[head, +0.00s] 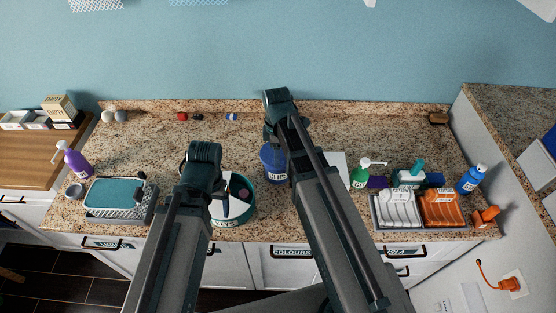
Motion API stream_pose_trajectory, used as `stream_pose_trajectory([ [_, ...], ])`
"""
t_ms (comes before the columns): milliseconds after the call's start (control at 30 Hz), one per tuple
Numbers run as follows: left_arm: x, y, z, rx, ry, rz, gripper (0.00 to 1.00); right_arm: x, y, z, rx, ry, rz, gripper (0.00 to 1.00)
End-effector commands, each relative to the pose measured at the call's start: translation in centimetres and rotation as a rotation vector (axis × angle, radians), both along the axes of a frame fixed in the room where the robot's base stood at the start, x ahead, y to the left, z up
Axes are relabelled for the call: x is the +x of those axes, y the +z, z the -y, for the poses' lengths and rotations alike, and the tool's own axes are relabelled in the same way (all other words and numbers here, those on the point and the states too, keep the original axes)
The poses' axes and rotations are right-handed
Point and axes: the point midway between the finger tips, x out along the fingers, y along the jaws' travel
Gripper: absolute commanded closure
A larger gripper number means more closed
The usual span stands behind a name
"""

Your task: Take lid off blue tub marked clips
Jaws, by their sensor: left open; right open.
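The blue tub marked clips (273,168) stands on the granite counter near the middle, its label facing front. My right arm passes over its right side and hides part of its top, so the lid is hard to make out. My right gripper (271,132) is open, just above and behind the tub; I cannot tell whether it touches it. My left gripper (185,167) is open and empty, left of the tub, by the rim of a teal round bin (246,208). Its fingers are mostly hidden by the wrist.
A green pump bottle (359,175), a tray of white and orange items (420,227) and a blue bottle (471,179) stand to the right. A teal-topped basket (115,192) and a purple spray bottle (74,160) stand left. The counter behind the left gripper is mostly clear.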

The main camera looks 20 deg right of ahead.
Motion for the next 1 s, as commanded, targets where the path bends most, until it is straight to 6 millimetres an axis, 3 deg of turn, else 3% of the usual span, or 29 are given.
stream_pose_trajectory([
  [67, 0.00, -1.03, -0.01, 0.001, -0.002, 0.000, 0.25, -0.01, -1.02, 0.00, 0.000, 0.000, 0.000, 0.45],
  [333, 0.00, -0.86, 0.00, 0.001, -0.003, 0.000, 0.25, -0.02, -0.85, 0.00, 0.000, 0.000, 0.000, 0.47],
  [633, 0.00, -0.86, 0.00, 0.001, -0.003, 0.000, 0.25, -0.02, -0.85, 0.00, 0.000, 0.000, 0.000, 1.00],
  [1000, 0.00, -0.85, 0.00, 0.001, -0.002, 0.000, 0.25, -0.01, -0.85, 0.00, 0.000, 0.000, 0.000, 1.00],
])
